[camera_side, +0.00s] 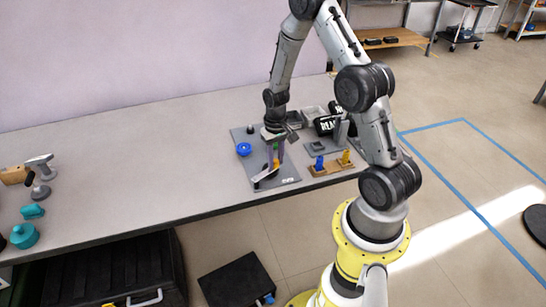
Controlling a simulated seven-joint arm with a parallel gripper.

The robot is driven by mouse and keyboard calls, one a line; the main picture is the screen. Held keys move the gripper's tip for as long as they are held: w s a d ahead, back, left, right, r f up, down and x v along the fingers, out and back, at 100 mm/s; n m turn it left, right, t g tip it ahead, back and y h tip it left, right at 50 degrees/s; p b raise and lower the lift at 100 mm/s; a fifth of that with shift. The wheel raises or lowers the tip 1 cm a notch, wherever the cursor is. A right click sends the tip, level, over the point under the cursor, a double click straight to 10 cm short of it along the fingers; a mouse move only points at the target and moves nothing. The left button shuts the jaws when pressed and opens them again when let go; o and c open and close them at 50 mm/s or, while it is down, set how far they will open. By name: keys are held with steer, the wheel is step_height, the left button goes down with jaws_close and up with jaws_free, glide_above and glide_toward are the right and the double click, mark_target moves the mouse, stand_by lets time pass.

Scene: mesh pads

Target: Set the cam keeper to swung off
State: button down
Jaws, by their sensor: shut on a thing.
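A grey board (240,135) lies on the table and carries several small fittings. My gripper (275,148) points down over the middle of the board and is shut on a small upright part with purple and green on it (281,153). The gripper hides much of this part, and I cannot tell for sure whether it is the cam keeper. A dark and white lever-like piece (264,176) lies slanted on the front of the board, with a small orange piece (276,164) beside it. A blue round knob (243,149) sits at the board's left side.
Right of the board, a wooden block (332,168) holds a blue and a yellow peg. Grey trays and black boxes (325,125) stand behind it. A drill-like tool (40,165) and teal pieces (24,236) are far left. The table between is clear.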

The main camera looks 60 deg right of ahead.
steer(key=s+m, duration=0.1)
steer(key=a+m, duration=0.1)
steer(key=shift+s+m, duration=0.35)
steer(key=shift+m, duration=0.05)
steer(key=s+a+m, duration=0.1)
steer(key=m, duration=0.1)
steer(key=shift+s+a+m, duration=0.15)
steer(key=shift+s+m, duration=0.05)
steer(key=shift+m, duration=0.1)
steer(key=m, duration=0.1)
steer(key=s+a+m, duration=0.1)
steer(key=shift+a+m, duration=0.25)
steer(key=shift+m, duration=0.05)
steer(key=shift+s+a+m, duration=0.2)
steer(key=shift+a+m, duration=0.4)
steer(key=shift+m, duration=0.35)
steer(key=shift+s+a+m, duration=0.15)
steer(key=shift+a+m, duration=0.4)
steer(key=shift+m, duration=0.4)
steer(key=c, duration=0.7)
jaws_free()
steer(key=shift+o, duration=0.2)
step_height(320, 180, up, 14)
